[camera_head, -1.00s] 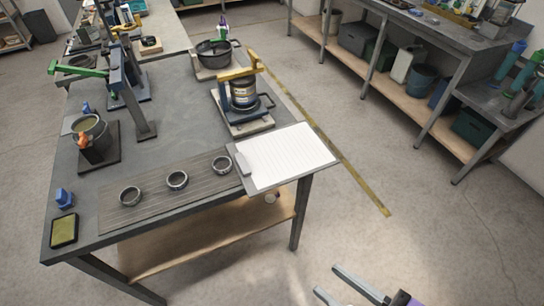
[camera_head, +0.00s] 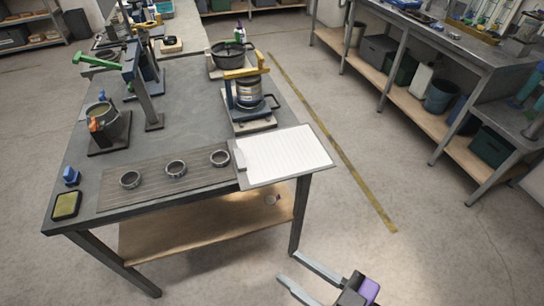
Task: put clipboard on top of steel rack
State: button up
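The clipboard (camera_head: 288,156) holds white lined paper and lies flat at the right front corner of the grey worktable (camera_head: 190,100). Its right part overhangs the table's edge. My gripper (camera_head: 287,265) is low in the picture, below and apart from the clipboard. Its two grey fingers are spread with nothing between them. A metal shelf unit (camera_head: 42,16) stands at the far top left, partly cut off. I cannot tell for certain whether it is the steel rack.
A long workbench (camera_head: 460,50) with bins underneath lines the right. Open floor (camera_head: 400,270) lies between.

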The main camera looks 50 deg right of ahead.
jog(key=w+d+f+b, duration=0.15)
jog(key=w+f, duration=0.25)
jog(key=w, duration=0.4)
jog(key=m+g+h+b, duration=0.2)
jog(key=m+h+b, duration=0.2)
jog(key=m+h, duration=0.3)
send_near(240, 160)
jog(key=shift+w+a+f+n+h, duration=0.2)
jog(key=shift+w+n, duration=0.15)
jog(key=shift+w, duration=0.15)
jog(key=shift+w+a+f+n+h, duration=0.1)
jog(key=shift+w+a+n+h, duration=0.1)
jog(key=shift+w+n, duration=0.25)
jog(key=shift+s+d+f+m+g+h, duration=0.1)
jog(key=shift+d+f+m+g+h, duration=0.1)
jog(key=shift+d+m+g+h, duration=0.3)
jog(key=shift+d, duration=0.25)
jog(key=p+x, duration=0.1)
jog(key=x, duration=0.1)
jog(key=p+x, duration=0.1)
jog(key=x, duration=0.1)
jog(key=r+x, duration=0.1)
jog(key=x, duration=0.1)
jog(key=shift+w+a+f+p, duration=0.1)
jog(key=shift+w+a+p, duration=0.15)
jog(key=shift+w+p, duration=0.15)
jog(key=shift+w+d+f, duration=0.2)
jog(key=shift+w+d, duration=0.15)
jog(key=shift+w, duration=0.15)
jog(key=shift+c, duration=0.5)
